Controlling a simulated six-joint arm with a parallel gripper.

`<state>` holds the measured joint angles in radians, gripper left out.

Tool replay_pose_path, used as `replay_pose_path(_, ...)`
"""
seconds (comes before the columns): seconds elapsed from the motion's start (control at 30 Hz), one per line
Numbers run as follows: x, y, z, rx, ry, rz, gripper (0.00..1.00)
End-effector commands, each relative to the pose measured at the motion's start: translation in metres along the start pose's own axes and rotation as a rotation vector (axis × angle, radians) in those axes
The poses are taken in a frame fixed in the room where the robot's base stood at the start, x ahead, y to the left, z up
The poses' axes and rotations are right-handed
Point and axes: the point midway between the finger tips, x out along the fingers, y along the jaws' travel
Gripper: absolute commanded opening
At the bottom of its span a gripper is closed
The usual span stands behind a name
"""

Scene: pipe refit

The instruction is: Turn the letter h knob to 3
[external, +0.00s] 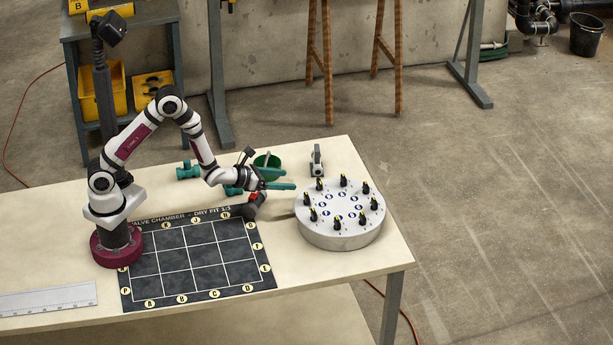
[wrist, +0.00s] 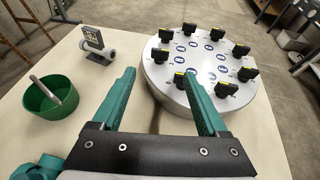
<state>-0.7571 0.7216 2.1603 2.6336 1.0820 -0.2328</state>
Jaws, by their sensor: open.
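The round silver knob panel (external: 340,236) stands on the right part of the table. A ring of several black knobs (external: 343,181) with yellow marks sits on its top, with blue round labels (external: 339,197) inside the ring. The panel also shows at the upper right of the wrist view (wrist: 205,109). The letters on the labels are too small to read, so I cannot tell which knob is h. My gripper (external: 292,186) is open and empty, just left of the panel. In the wrist view its two green fingers (wrist: 160,72) are wide apart, with the right fingertip near the closest knobs.
A green bowl (wrist: 50,98) with a grey stick in it stands left of my gripper. A grey valve fitting (external: 317,160) stands behind the panel. A black grid mat (external: 195,262) and a ruler (external: 45,299) lie toward the front left.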

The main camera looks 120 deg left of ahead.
Motion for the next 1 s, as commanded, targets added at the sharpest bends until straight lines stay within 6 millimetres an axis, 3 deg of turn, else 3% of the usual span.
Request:
replay_pose_path(0.1,-0.026,-0.001,0.0,0.001,0.0,-0.001,0.76)
replay_pose_path(0.23,-0.04,0.0,0.0,0.001,0.0,-0.001,0.76)
replay_pose_path(0.67,-0.042,0.0,0.0,0.001,0.0,0.0,0.76)
replay_pose_path(0.77,-0.047,0.002,0.013,-0.025,-0.026,0.033,0.76)
replay_pose_path(0.87,-0.076,0.015,0.06,-0.158,-0.124,0.179,0.76)
replay_pose_path(0.93,-0.117,0.031,0.091,-0.333,-0.192,0.329,0.76)
replay_pose_path(1.0,-0.166,0.047,0.098,-0.543,-0.209,0.477,0.76)
